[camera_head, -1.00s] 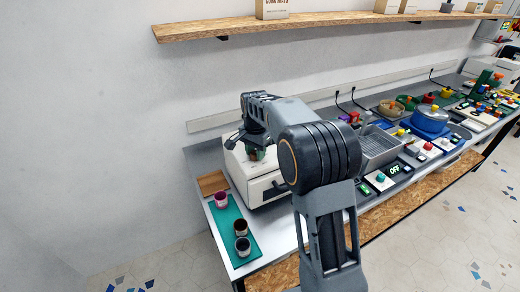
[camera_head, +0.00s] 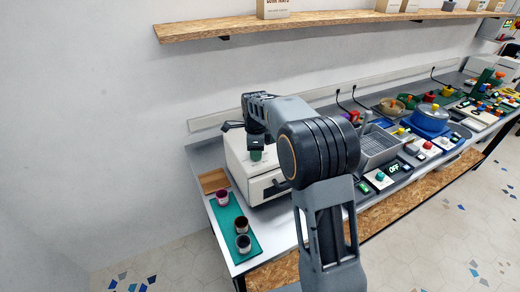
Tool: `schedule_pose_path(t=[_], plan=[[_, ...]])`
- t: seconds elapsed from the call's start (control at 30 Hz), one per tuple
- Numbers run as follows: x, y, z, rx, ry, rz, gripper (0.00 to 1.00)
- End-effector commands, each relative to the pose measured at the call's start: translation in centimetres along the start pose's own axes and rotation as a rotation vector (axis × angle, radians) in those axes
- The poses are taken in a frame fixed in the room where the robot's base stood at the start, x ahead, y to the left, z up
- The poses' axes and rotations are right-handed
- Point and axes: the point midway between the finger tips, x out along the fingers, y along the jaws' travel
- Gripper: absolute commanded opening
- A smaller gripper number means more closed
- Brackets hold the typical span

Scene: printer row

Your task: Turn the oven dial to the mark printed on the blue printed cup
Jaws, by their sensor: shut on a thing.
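My gripper (camera_head: 256,147) is small and partly turned away in the head view. It is over the white oven-like box (camera_head: 238,163) and is shut on a small dark green thing (camera_head: 257,156). I cannot tell whether this is a cup or a dial. A magenta cup (camera_head: 222,199) and two dark cups (camera_head: 241,225) (camera_head: 243,245) stand upright at the left end of the counter. No cup looks clearly blue, and no print is readable. The oven dial and its marks cannot be made out.
A teal mat (camera_head: 229,216) lies under the dark cups, and a brown tray (camera_head: 213,182) is behind them. To the right are a metal sink basin (camera_head: 378,150), a blue pot (camera_head: 430,119) and several small devices. A wooden shelf (camera_head: 330,28) hangs above.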

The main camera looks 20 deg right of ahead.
Motion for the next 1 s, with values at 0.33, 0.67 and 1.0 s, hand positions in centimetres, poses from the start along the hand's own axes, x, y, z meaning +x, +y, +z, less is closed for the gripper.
schedule_pose_path(t=[0.33,0.67,1.0], plan=[[-0.23,-0.17,0.31,0.324,-0.009,-0.009,0.11],[-0.30,-0.23,0.28,0.600,-0.011,-0.010,0.11],[-0.35,-0.27,0.23,0.777,-0.012,-0.011,0.11]])
